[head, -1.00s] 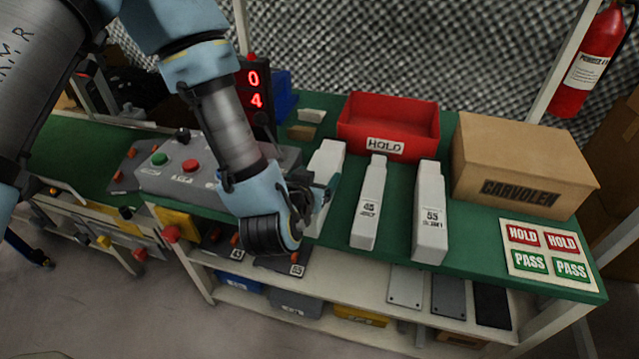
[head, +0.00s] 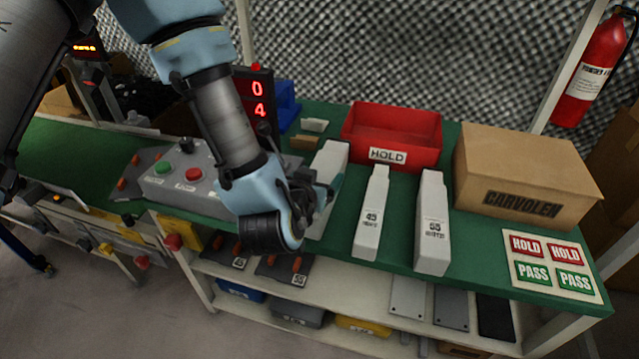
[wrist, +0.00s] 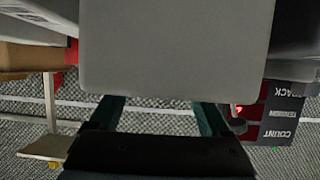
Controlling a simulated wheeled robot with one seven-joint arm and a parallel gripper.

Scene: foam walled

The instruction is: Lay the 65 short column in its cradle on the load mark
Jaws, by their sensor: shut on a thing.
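Three pale columns lie side by side on the green bench. The leftmost column (head: 328,160) is in my gripper (head: 318,196); its label is hidden. The middle column (head: 371,212) reads 45. The right column (head: 433,222) carries a label that looks like 55 or 65, too blurred to be sure. In the wrist view, the pale end of the held column (wrist: 175,50) fills the space between the fingers of my gripper (wrist: 160,108). A dark cradle-like plate with orange pegs (head: 127,166) is left of the control box. The load mark cannot be made out.
A grey control box (head: 185,178) with buttons stands left of my gripper. A red HOLD bin (head: 390,137) and a carton (head: 525,180) stand behind the columns. A HOLD/PASS card (head: 553,262) lies at the right.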

